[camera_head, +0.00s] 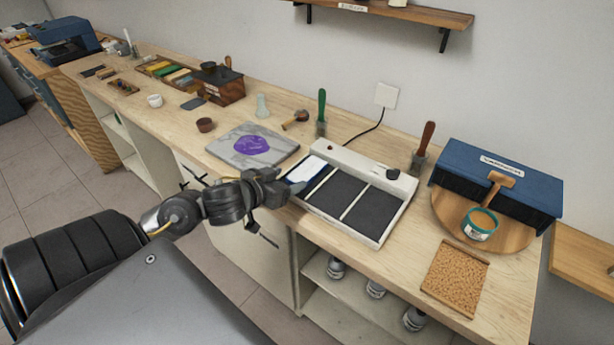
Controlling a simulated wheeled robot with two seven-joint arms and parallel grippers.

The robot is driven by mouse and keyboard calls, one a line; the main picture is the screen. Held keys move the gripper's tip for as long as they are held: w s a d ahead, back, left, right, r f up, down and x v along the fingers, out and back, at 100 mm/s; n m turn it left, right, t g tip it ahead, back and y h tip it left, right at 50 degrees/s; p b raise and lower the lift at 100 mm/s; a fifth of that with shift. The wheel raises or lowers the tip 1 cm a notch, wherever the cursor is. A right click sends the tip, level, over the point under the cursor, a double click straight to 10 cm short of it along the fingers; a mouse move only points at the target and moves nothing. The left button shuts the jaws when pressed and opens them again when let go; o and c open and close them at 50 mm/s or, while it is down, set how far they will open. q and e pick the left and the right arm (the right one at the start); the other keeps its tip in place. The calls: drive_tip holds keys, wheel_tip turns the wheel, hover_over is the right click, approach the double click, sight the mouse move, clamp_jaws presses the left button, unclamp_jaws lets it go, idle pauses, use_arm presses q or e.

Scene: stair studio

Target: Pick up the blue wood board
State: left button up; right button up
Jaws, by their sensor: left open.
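A small board with blue edges and a white face (308,168) lies at the left end of a long white device with dark panels (376,213). It looks like the blue wood board, though its material is too small to tell. My left gripper (287,189) is open and empty at the device's left front corner. Its fingers are close to the board's near left edge. I cannot tell whether they touch it. My right gripper is not in view.
A grey slab with a purple patch (277,152) lies left of the device. A green-handled brush (322,105) and a brown-handled one (425,140) stand behind. A blue box (500,180), a round wooden board, a teal-rimmed tub (481,225) and a cork-like mat (455,278) are at right.

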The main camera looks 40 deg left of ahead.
sight(303, 174)
use_arm(q)
drive_tip(key=shift+w+d+f, duration=0.1)
drive_tip(key=shift+w+d, duration=0.05)
drive_tip(key=shift+w, duration=0.2)
drive_tip(key=x, duration=0.5)
drive_tip(key=shift+b, duration=0.3)
